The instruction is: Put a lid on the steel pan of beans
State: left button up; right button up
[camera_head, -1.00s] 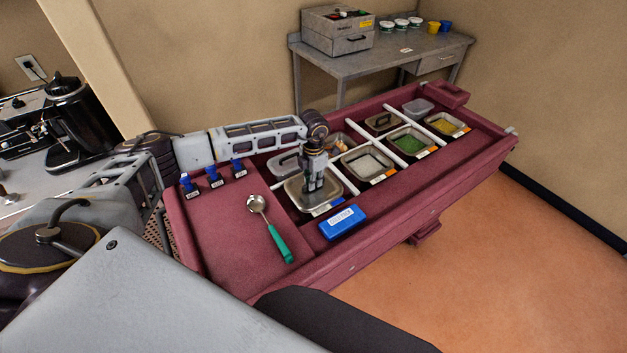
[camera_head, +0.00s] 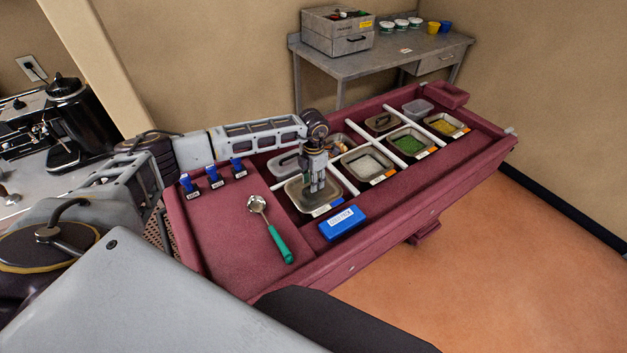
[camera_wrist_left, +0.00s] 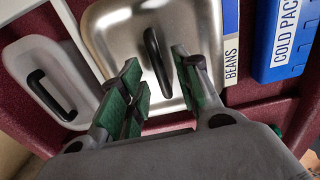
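A steel lid (camera_wrist_left: 112,30) with a black upright handle (camera_wrist_left: 158,65) lies over the pan opening beside the BEANS label (camera_wrist_left: 231,58). It also shows in the head view (camera_head: 297,193), at the near end of the row of pans. No beans show; the lid covers them. The lid looks flat, but I cannot tell whether its whole edge is seated. My left gripper (camera_wrist_left: 160,92) is open, its green-padded fingers apart on either side of the handle's near end. The gripper also shows above the lid in the head view (camera_head: 317,187). My right gripper is not in view.
A blue cold pack (camera_head: 342,222) lies close in front of the pan. A green-handled ladle (camera_head: 270,228) lies on the red cart top (camera_head: 215,235). A grey lidded container (camera_wrist_left: 38,80) sits beside the pan. Other food pans continue toward the far end.

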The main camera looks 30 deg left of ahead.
pick_arm(q)
jog(key=shift+r, duration=0.4)
notch_tip(320, 180, up, 12)
jog(key=b, duration=0.2)
jog(key=shift+f, duration=0.2)
dwell(0.6)
